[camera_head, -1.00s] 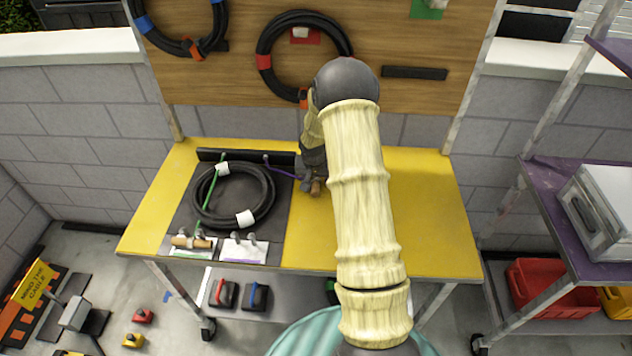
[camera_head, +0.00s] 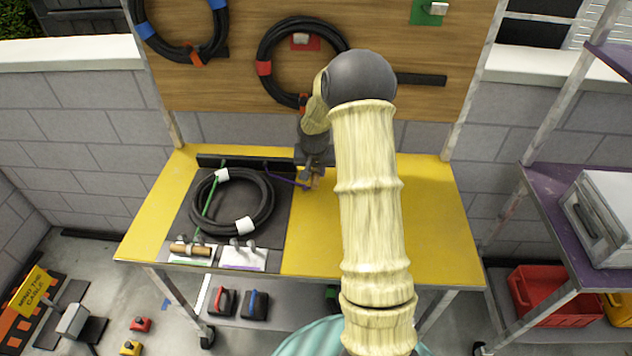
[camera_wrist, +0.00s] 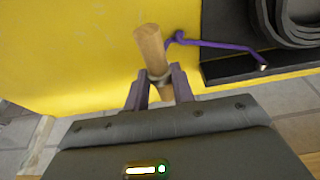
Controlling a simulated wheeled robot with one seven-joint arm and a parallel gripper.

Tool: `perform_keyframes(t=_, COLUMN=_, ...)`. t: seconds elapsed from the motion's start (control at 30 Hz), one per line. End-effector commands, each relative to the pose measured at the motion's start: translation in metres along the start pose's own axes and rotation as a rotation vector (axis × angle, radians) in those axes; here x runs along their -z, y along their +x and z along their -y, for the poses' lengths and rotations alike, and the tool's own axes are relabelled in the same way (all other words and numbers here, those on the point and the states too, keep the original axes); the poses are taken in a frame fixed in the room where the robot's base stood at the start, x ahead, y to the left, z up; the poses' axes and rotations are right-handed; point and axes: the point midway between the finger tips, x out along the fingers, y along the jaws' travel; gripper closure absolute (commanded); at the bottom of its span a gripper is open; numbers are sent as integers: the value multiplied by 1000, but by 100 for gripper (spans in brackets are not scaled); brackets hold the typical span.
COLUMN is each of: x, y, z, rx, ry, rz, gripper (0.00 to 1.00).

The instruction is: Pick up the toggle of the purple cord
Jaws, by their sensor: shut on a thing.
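The toggle is a short wooden peg (camera_wrist: 150,52) in the wrist view, shut between the two fingers of my gripper (camera_wrist: 158,84). The purple cord (camera_wrist: 215,44) runs from the toggle to the dark mat at the right of that view. In the head view the toggle (camera_head: 316,181) shows at the tip of my gripper (camera_head: 308,178), beside the right edge of the mat. The purple cord (camera_head: 285,177) stretches from it to the black bar at the back. The toggle appears over the yellow table top; its exact height is hard to tell.
A black cable coil (camera_head: 266,203) with white wraps and a green cord (camera_head: 209,200) lies on the dark mat. Another wooden toggle (camera_head: 190,249) rests on hooks at the mat's front left; empty hooks (camera_head: 242,245) stand beside it. The yellow table (camera_head: 430,215) is clear at the right.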

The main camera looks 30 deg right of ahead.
Motion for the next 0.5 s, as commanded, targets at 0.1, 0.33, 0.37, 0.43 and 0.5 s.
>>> perform_keyframes(t=0.1, x=8, y=-21, z=0, rx=1, ry=2, rz=-5, gripper=98)
perform_keyframes(t=0.33, x=12, y=-36, z=0, rx=0, ry=1, rz=0, gripper=98)
perform_keyframes(t=0.37, x=12, y=-37, z=0, rx=0, ry=0, rz=0, gripper=98)
perform_keyframes(t=0.43, x=11, y=-36, z=0, rx=0, ry=0, rz=0, gripper=98)
perform_keyframes(t=0.5, x=11, y=-36, z=0, rx=0, ry=0, rz=0, gripper=98)
